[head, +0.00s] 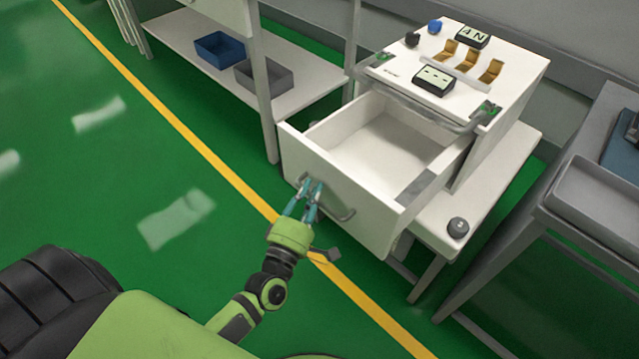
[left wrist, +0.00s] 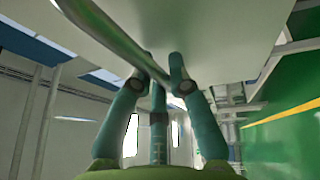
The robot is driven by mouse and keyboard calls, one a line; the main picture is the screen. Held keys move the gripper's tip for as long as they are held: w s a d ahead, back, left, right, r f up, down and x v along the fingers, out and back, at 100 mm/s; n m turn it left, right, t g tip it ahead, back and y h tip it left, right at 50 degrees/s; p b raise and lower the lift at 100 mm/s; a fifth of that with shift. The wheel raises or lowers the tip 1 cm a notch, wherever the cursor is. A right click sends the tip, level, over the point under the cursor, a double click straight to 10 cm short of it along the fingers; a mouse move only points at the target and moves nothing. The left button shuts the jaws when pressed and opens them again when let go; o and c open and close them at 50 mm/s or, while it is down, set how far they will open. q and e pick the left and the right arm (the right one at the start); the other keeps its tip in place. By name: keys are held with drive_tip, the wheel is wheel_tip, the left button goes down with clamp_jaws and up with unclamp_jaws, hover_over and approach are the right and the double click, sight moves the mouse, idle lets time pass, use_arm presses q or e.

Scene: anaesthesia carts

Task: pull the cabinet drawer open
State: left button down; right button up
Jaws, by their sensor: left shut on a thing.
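The white cabinet (head: 480,125) stands on a low white table. Its drawer (head: 335,179) is pulled well out, and its inside shows empty. A grey bar handle (head: 343,214) runs across the drawer front. My left gripper (head: 312,186) is at the left part of the handle, with its teal fingers shut on it. In the left wrist view the handle (left wrist: 105,32) runs between the gripper fingers (left wrist: 160,80), close under the white drawer front (left wrist: 220,40). My right gripper is not in view.
A shelf (head: 300,85) with a blue bin (head: 219,49) and a grey bin (head: 263,78) stands at the left. A grey table (head: 560,215) is at the right. A dark knob (head: 458,227) sits on the low table. Green floor in front is clear.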

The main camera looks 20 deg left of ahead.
use_arm(q)
drive_tip(key=shift+s, duration=0.15)
drive_tip(key=c, duration=1.4)
unclamp_jaws()
drive_tip(key=s, duration=0.4)
drive_tip(key=s+f, duration=0.1)
drive_tip(key=s, duration=0.3)
drive_tip(key=s+f, duration=0.1)
drive_tip(key=s, duration=0.3)
drive_tip(key=shift+d, duration=0.2)
drive_tip(key=shift+w+f, duration=0.1)
